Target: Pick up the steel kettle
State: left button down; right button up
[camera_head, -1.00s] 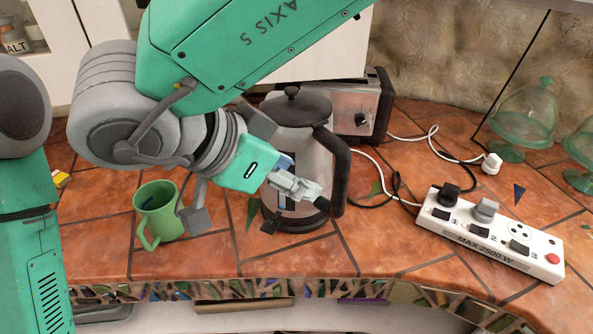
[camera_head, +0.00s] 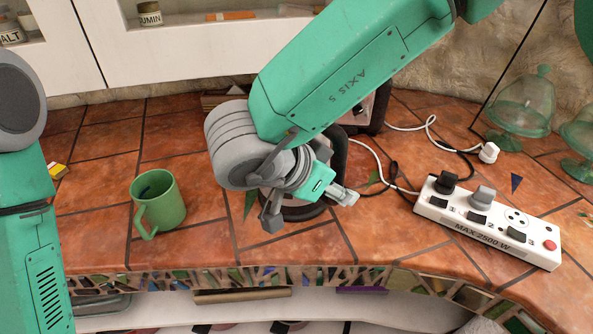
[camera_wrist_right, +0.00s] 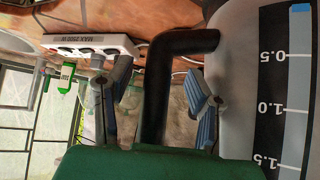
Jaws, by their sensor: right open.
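The steel kettle (camera_head: 304,213) stands on the tiled counter, mostly hidden behind my right arm in the head view. Only its dark base and part of its black handle show there. In the right wrist view the kettle body (camera_wrist_right: 237,75) with a dark level scale fills the right side. Its black handle (camera_wrist_right: 158,85) runs between the two fingers of my right gripper (camera_wrist_right: 157,105), which is open. In the head view the right gripper (camera_head: 308,203) is in front of the kettle. My left gripper is out of view; only its arm shows at the left edge.
A green mug (camera_head: 160,207) stands left of the kettle. A white power strip (camera_head: 490,228) with plugs lies to the right, with cords (camera_head: 375,160) running behind. A toaster (camera_head: 372,110) stands behind the kettle. Glass domes (camera_head: 524,105) are at the far right.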

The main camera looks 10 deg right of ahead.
aim_at(341, 131)
jog(key=shift+d, duration=0.1)
grip_shut()
jog(key=shift+r, duration=0.1)
jog(key=shift+w+r, duration=0.1)
jog(key=shift+r, duration=0.45)
notch_tip(341, 131, up, 9)
jog(key=shift+f+p, duration=0.1)
jog(key=shift+p, duration=0.4)
jog(key=c, duration=0.9)
grip_release()
grip_shut()
